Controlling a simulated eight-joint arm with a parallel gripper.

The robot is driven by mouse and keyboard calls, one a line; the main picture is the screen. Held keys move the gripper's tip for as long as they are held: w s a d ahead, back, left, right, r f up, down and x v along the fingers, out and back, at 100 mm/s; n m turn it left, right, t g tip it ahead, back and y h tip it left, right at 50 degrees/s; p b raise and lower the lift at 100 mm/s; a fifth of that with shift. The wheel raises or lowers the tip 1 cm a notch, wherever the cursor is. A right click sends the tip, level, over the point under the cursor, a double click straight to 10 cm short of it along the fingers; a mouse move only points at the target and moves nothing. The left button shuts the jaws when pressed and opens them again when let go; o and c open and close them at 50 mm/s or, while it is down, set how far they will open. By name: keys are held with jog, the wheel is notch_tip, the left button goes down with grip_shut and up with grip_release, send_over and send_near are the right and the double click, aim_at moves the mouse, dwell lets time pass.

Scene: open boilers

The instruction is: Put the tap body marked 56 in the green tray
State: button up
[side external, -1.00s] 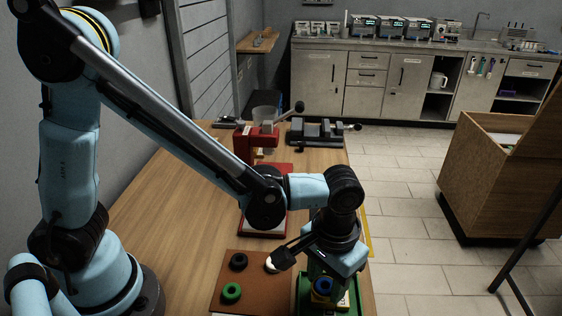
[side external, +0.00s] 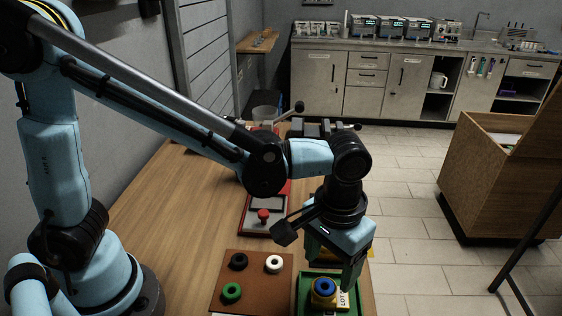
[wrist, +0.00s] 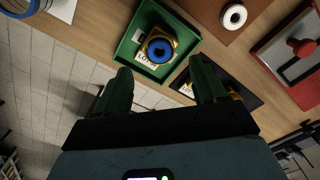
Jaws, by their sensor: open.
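The green tray (side external: 302,283) is at the front right of the bench. A brass-yellow tap body with a blue ring on top (side external: 324,291) stands inside it, beside a white lot card (side external: 342,300) whose number I cannot read fully. In the wrist view the tap body (wrist: 160,49) sits upright within the walls of the tray (wrist: 124,52). My gripper (side external: 335,262) is above the tray, clear of the tap body. Its two green fingers are apart and empty in the wrist view (wrist: 161,84).
A brown board (side external: 250,287) left of the tray holds black, white and green rings. A black mat (wrist: 244,92) with a partly hidden brass piece and card lies next to the tray. A red fixture (side external: 264,217) stands farther back. The bench's left side is clear.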

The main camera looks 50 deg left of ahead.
notch_tip(320, 180, up, 7)
jog(key=s+a+f+t, duration=0.1)
jog(key=a+t, duration=0.6)
jog(key=a, duration=1.3)
jog(key=shift+a, duration=0.2)
dwell(0.4)
